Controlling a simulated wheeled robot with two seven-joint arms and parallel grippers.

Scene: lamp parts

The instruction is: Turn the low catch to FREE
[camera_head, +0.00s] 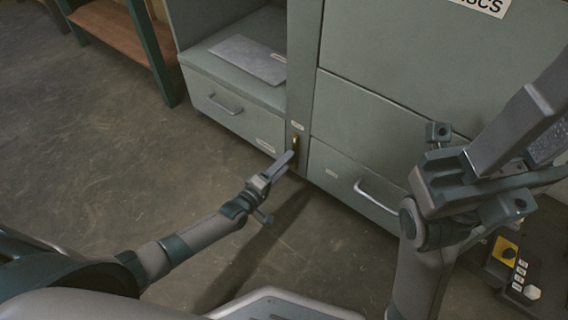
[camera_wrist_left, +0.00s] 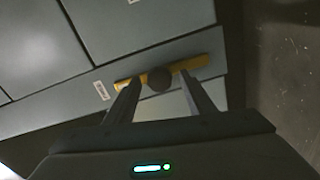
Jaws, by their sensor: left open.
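The low catch (camera_wrist_left: 160,80) shows in the left wrist view as a brass bar with a dark round knob at its middle, on a grey-green cabinet post. In the head view its brass (camera_head: 295,143) shows low on the post between the drawers, partly behind my left gripper (camera_head: 288,160). In the left wrist view my left gripper (camera_wrist_left: 161,85) is open, with one finger on each side of the knob; whether they touch it I cannot tell. The catch's markings are not readable. My right gripper (camera_head: 480,185) is at the right, its fingertips cut off.
A low drawer with a handle (camera_head: 225,105) is left of the post, and another drawer with a handle (camera_head: 378,197) is right of it. A grey flat panel (camera_head: 248,58) lies on the open shelf. A yellow-and-black control box (camera_head: 507,252) is at lower right. The floor at left is clear.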

